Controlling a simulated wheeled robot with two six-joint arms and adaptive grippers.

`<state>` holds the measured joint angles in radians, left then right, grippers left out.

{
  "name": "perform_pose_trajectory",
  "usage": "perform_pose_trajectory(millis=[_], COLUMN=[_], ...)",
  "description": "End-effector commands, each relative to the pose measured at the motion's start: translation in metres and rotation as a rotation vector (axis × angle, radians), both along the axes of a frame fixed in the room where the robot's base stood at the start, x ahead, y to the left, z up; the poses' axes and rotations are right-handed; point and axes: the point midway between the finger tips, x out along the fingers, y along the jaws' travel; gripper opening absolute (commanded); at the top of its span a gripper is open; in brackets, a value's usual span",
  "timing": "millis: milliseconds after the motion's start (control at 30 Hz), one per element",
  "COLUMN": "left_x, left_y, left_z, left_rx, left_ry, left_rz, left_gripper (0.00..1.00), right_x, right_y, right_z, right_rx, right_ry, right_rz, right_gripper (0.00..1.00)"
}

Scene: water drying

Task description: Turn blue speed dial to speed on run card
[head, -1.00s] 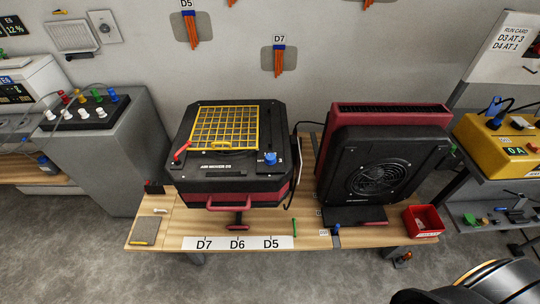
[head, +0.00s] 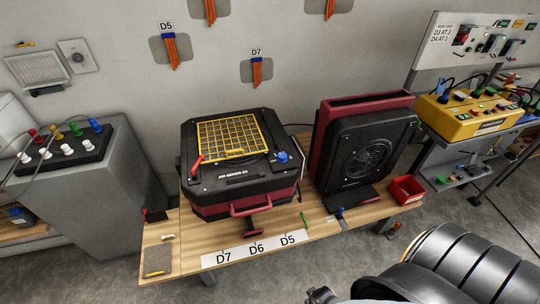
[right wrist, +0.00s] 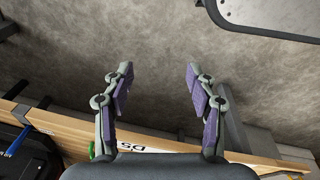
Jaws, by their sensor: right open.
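The blue dial (head: 283,157) sits on the top right corner of a black and dark red machine (head: 240,185) with a yellow grid, on the wooden bench. The run card (head: 443,33) hangs at the upper right of the head view and reads D3 AT 3, D4 AT 1. My right gripper (right wrist: 158,75) is open and empty in the right wrist view, over the floor by the bench edge, apart from the dial. In the head view my right arm fills the lower right corner. My left gripper is not in view.
A fan unit (head: 365,155) stands right of the machine, with a red bin (head: 405,190) beside it. The D7-D6-D5 label strip (head: 255,250) lies along the bench front. A yellow box (head: 470,112) stands on a cart at right. Grey floor is open in front.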

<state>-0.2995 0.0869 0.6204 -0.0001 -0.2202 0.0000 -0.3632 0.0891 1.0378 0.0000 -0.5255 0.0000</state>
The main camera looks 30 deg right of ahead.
Motion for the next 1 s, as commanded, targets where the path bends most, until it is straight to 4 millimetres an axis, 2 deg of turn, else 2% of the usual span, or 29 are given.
perform_pose_trajectory(millis=[33, 167, 267, 500, 700, 867, 1000], left_x=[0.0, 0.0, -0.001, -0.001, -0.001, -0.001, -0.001], left_y=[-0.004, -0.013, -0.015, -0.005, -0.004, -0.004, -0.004], left_z=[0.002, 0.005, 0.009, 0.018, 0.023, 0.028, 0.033], left_rx=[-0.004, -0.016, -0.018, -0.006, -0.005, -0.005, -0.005], left_ry=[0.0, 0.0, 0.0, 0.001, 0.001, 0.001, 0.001], left_rz=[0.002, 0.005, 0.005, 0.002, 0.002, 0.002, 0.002], left_gripper=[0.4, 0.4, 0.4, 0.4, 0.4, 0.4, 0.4], right_x=[0.012, 0.04, 0.062, 0.107, 0.124, 0.131, 0.142], right_y=[0.0, 0.003, 0.006, 0.015, 0.022, 0.027, 0.03], right_z=[0.012, 0.043, 0.074, 0.169, 0.246, 0.302, 0.357], right_rx=[-0.001, -0.003, -0.004, -0.006, -0.008, -0.008, -0.011], right_ry=[-0.011, -0.028, -0.043, -0.083, -0.111, -0.129, -0.142], right_rz=[0.003, 0.007, 0.011, 0.022, 0.031, 0.035, 0.033], right_gripper=[0.58, 0.58, 0.58, 0.58, 0.58, 0.58, 0.58])
